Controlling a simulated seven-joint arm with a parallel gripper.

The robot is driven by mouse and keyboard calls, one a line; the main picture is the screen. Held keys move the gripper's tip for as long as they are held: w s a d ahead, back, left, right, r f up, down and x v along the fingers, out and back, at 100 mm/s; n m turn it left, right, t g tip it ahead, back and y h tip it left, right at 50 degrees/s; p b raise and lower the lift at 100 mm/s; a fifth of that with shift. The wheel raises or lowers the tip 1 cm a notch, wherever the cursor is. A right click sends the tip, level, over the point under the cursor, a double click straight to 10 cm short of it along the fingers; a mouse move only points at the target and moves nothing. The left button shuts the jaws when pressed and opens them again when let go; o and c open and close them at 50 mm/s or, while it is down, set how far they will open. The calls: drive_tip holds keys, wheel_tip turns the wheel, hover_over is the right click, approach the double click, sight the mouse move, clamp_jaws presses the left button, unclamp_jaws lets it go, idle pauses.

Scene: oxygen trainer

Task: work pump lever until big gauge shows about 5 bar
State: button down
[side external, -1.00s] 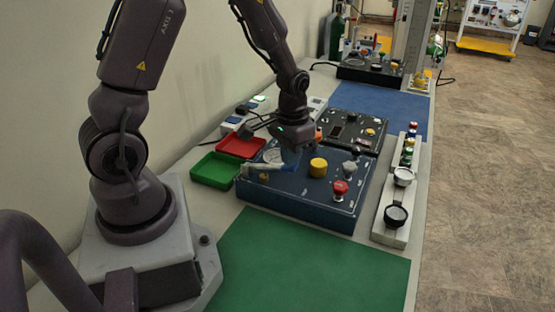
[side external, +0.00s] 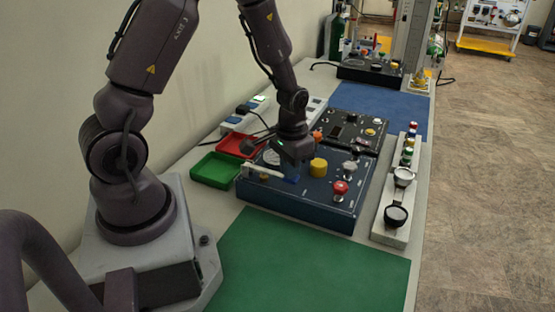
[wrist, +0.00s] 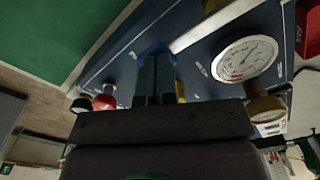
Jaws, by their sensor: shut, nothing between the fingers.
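The pump lever (side external: 262,170) is a pale bar with a blue end, low over the dark blue panel (side external: 300,210) in the side view, sloping down toward the blue end. In the wrist view the blue end (wrist: 154,48) lies right at the tips of my gripper (wrist: 156,62), whose fingers are shut with nothing between them. The gripper (side external: 291,172) points down over the blue end; contact looks likely but is not clear. The big gauge (wrist: 246,60) has a white round dial beside the lever; its needle is too small to read exactly.
A yellow knob (side external: 318,167) and a red mushroom button (side external: 340,187) stand right of the lever. A green tray (side external: 214,171) and a red tray (side external: 232,142) sit left of the panel. A green mat (side external: 310,265) in front is clear.

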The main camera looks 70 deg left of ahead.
drive_tip(key=shift+r, duration=1.75)
drive_tip(key=shift+s+f, duration=0.1)
drive_tip(key=shift+f, duration=1.85)
drive_tip(key=shift+r, duration=1.95)
